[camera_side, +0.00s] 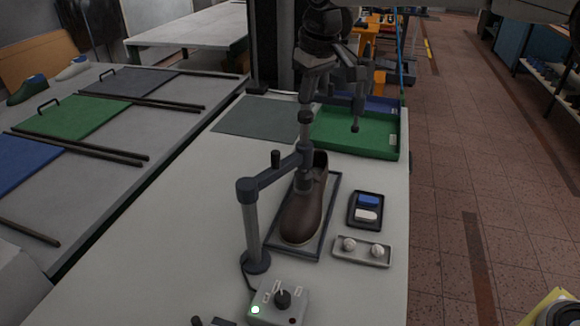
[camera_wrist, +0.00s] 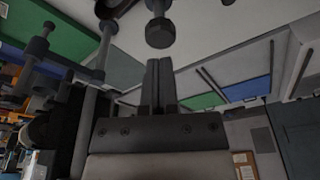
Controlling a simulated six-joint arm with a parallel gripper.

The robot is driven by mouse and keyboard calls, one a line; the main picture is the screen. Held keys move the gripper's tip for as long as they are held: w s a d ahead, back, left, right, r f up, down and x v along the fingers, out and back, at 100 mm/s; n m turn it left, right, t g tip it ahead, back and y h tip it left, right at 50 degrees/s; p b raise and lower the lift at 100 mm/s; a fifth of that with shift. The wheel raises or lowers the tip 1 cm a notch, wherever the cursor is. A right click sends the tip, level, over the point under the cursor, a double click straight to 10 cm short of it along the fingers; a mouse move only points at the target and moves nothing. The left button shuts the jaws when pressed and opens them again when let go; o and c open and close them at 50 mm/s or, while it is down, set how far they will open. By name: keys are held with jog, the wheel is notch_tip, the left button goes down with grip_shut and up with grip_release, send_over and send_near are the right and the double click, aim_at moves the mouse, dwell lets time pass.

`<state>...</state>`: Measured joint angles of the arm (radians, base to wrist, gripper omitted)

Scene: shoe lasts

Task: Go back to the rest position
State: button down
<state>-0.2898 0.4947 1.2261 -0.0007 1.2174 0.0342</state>
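A dark brown shoe (camera_side: 302,212) lies toe toward the camera on a dark flat tray (camera_side: 328,205) on the pale bench in the side view. A grey stand with a post and side arm (camera_side: 272,174) reaches over its heel end. My gripper (camera_wrist: 159,62) shows in the wrist view with its two dark fingers side by side and nothing seen between them. In the side view it hangs above and behind the shoe, clear of it. Its fingertips there are hard to tell from the stand's upright behind or below them.
A green bin (camera_side: 352,137) stands behind the shoe. A black tray (camera_side: 366,211) with blue and white pieces and a pale tray (camera_side: 362,252) with round knobs lie to its right. A control box (camera_side: 280,303) with a lit green lamp is in front. The bench's left part is clear.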

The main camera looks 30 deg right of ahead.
jog(key=shift+s+d+f, duration=0.25)
jog(key=shift+d+f, duration=0.15)
jog(key=shift+d, duration=0.2)
jog(key=s+d+f+m, duration=0.1)
jog(key=s+d+f, duration=0.4)
jog(key=s, duration=0.3)
jog(key=s+d+f+m, duration=0.1)
jog(key=s+d+f, duration=0.3)
jog(key=s+f, duration=0.3)
jog(key=s+d+f+m, duration=0.1)
jog(key=s+d+f, duration=0.4)
jog(key=s, duration=0.4)
jog(key=shift+s+d+f+h, duration=0.3)
jog(key=shift+d+f+h, duration=0.1)
jog(key=shift+f, duration=0.5)
